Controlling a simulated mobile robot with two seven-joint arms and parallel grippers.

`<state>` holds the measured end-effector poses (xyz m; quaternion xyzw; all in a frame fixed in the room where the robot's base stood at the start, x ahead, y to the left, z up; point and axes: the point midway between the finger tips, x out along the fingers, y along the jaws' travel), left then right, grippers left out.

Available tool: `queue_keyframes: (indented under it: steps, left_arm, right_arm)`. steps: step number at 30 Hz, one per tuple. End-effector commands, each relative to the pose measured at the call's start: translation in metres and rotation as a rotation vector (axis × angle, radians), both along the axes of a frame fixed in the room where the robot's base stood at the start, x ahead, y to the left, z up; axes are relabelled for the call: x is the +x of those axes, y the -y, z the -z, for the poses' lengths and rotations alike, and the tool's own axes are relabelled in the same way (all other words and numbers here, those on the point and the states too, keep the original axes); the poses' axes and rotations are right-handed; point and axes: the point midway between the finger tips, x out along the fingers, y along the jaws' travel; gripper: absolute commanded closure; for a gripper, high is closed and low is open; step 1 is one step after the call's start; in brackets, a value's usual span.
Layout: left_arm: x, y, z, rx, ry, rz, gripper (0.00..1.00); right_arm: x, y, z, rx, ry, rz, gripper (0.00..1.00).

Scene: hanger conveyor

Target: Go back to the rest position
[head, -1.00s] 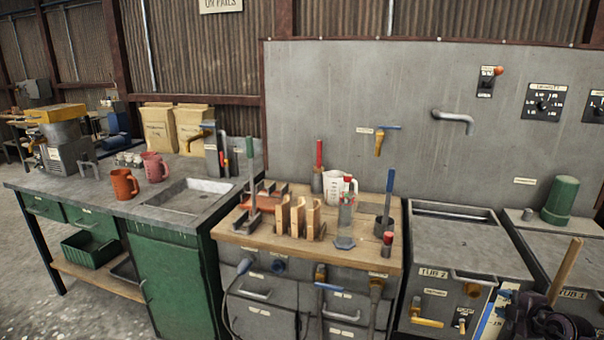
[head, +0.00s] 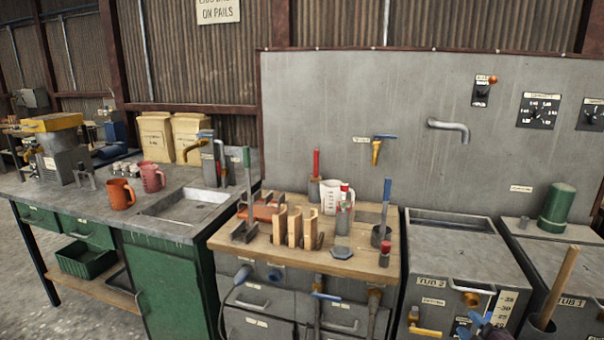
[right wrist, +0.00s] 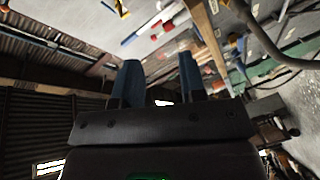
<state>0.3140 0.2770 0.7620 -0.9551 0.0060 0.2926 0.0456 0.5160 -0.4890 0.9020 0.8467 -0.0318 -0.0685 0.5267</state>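My right gripper (head: 484,324) shows at the bottom edge of the head view, in front of tub 2 (head: 450,262), with only its blue tips and a bit of its body visible. In the right wrist view its two blue fingers (right wrist: 158,80) stand apart with nothing between them, so it is open and empty. The wrist view looks tilted, with the wall and bench parts beyond the fingers. My left gripper is not in any view.
Green tub lid item (head: 557,208) stands at right. A wooden handle (head: 560,283) rises near my right gripper. A bench with mugs (head: 121,194) is at left.

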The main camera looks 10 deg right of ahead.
Motion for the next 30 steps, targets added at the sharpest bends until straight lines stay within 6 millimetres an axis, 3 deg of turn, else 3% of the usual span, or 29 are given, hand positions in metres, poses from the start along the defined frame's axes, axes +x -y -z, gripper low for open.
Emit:
queue_keyframes:
  steps: [8, 12, 18, 24, 30]
  left_arm:
    - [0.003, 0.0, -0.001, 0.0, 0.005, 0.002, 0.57]
    - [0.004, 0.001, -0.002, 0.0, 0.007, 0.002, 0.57]
    - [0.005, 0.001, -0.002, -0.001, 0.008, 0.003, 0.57]
    - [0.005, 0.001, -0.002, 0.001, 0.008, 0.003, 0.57]
    - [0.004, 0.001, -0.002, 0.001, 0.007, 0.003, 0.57]
  right_arm:
    - [-0.059, -0.076, 0.064, 0.374, -0.149, 0.087, 0.62]
    - [-0.097, -0.125, 0.092, 0.604, -0.246, 0.117, 0.62]
    - [-0.154, -0.195, 0.117, 0.932, -0.338, 0.168, 0.62]
    - [-0.191, -0.214, 0.135, 1.001, -0.38, 0.227, 0.62]
    - [-0.198, -0.213, 0.138, 1.001, -0.389, 0.239, 0.62]
